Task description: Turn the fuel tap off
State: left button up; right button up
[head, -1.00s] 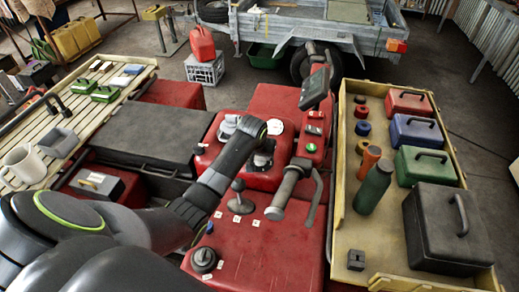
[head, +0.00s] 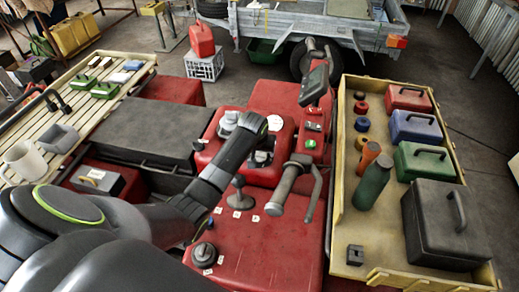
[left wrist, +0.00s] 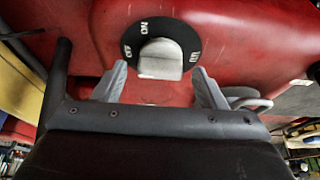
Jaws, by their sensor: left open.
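The fuel tap (left wrist: 160,58) shows in the left wrist view as a grey knob on a round black dial with white lettering, including ON, on a red body panel. My left gripper (left wrist: 160,72) is open, with one grey finger on each side of the knob. Small gaps seem to show between the fingers and the knob; I cannot tell whether either touches. In the head view my left arm reaches over the red quad (head: 260,240), and its black gripper body hides the tap. My right gripper is in neither view.
A handlebar grip with lever (head: 290,188) stands close to the right of my left gripper. A gear lever (head: 238,195) rises just below it. A wooden tray (head: 338,215) with a green bottle (head: 371,183) and toolboxes is at right. A slatted rack (head: 95,118) is at left.

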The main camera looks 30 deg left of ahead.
pick_arm(q)
jog(key=v, duration=1.7)
jog(key=shift+r, duration=0.2)
